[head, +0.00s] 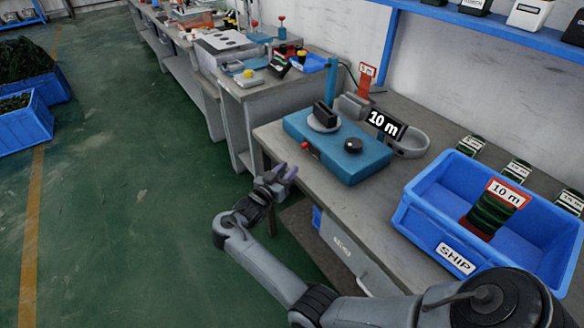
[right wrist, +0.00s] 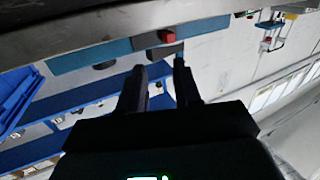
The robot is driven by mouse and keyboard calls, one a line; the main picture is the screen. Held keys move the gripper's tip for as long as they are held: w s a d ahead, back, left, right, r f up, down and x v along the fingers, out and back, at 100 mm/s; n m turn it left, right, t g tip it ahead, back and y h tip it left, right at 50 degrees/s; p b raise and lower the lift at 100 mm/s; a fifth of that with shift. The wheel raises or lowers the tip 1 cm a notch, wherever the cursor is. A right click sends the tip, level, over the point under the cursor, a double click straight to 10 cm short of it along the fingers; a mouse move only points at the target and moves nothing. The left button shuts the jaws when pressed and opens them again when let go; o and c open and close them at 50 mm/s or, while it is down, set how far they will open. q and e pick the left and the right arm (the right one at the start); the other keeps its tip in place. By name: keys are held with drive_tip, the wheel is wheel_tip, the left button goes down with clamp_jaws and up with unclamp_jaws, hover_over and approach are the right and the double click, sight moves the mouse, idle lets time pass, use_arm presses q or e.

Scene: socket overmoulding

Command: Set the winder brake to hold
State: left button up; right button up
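The winder is a teal box (head: 345,165) on the grey bench, with a grey disc and black upright block (head: 325,115) on top. A round black knob (head: 353,145) sits on its top face. A small red part (head: 310,148) sticks out of its front side; I cannot tell which part is the brake. My right gripper (head: 286,173) is in front of the bench edge, apart from the winder. In the right wrist view its fingers (right wrist: 158,82) are spread and empty, with the red part (right wrist: 167,37) beyond them. My left gripper is not in view.
A display (head: 385,124) reading "10 m" stands behind the winder beside a grey oval dish (head: 410,144). A blue SHIP bin (head: 425,222) holds a dark green coil tagged 10 m (head: 490,212). A second bench stands farther back.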

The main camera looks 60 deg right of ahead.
sight(303, 147)
drive_tip(key=shift+m, duration=0.4)
drive_tip(key=d+b, duration=0.1)
drive_tip(key=d, duration=0.2)
drive_tip(key=w+d+b, duration=0.1)
drive_tip(key=d+b, duration=0.1)
drive_tip(key=d, duration=0.2)
drive_tip(key=w+d+b, duration=0.1)
drive_tip(key=d+b, duration=0.1)
drive_tip(key=d, duration=0.1)
drive_tip(key=shift+d+r, duration=0.2)
drive_tip(key=shift+d, duration=0.15)
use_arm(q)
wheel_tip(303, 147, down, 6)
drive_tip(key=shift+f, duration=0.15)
use_arm(e)
clamp_jaws()
